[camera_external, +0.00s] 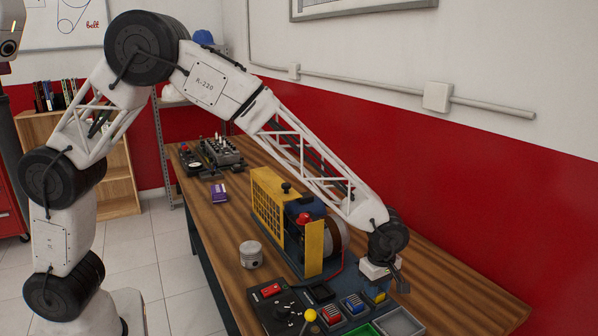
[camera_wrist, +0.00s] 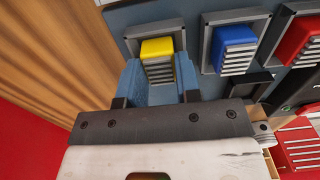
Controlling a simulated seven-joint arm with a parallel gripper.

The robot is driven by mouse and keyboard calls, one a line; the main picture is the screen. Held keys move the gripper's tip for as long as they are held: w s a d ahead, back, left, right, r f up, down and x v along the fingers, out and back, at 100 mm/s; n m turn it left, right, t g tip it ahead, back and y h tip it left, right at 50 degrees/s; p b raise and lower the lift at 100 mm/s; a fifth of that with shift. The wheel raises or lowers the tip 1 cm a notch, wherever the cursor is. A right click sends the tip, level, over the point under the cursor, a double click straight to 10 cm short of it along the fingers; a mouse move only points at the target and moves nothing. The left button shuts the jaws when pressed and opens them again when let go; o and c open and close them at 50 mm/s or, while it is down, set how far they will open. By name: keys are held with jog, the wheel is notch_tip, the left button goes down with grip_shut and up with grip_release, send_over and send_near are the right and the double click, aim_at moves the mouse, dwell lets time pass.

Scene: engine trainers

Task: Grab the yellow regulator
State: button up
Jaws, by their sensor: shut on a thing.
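The yellow regulator (camera_wrist: 157,47) is a small block with a yellow top and pale ribbed front. It sits within a grey square frame on the panel, and it also shows in the external view (camera_external: 379,296). My gripper (camera_wrist: 159,70) is shut on it, with one blue finger on each side. In the external view my gripper (camera_external: 386,286) is low over the panel's right end. The fingers hide the regulator's sides, and I cannot tell whether it is lifted.
A blue regulator (camera_wrist: 237,45) and a red regulator (camera_wrist: 299,40) stand in similar frames beside it. The yellow and blue engine trainer (camera_external: 272,205) is behind the panel. A metal piston (camera_external: 251,254) and grey trays (camera_external: 398,322) are nearby. Bare wood lies to the right.

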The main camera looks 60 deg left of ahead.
jog(key=shift+r, duration=0.6)
jog(key=shift+s+a+r, duration=0.1)
jog(key=shift+s+r, duration=0.05)
jog(key=shift+r, duration=0.45)
jog(key=shift+s+a+r, duration=0.1)
jog(key=shift+s+r, duration=0.05)
jog(key=shift+r, duration=0.4)
jog(key=s+a, duration=0.2)
jog(key=s, duration=0.2)
jog(key=s+a+r, duration=0.1)
jog(key=s+a, duration=0.1)
jog(key=s, duration=0.3)
jog(key=s+a, duration=0.2)
jog(key=s, duration=0.3)
jog(key=shift+a+r, duration=0.2)
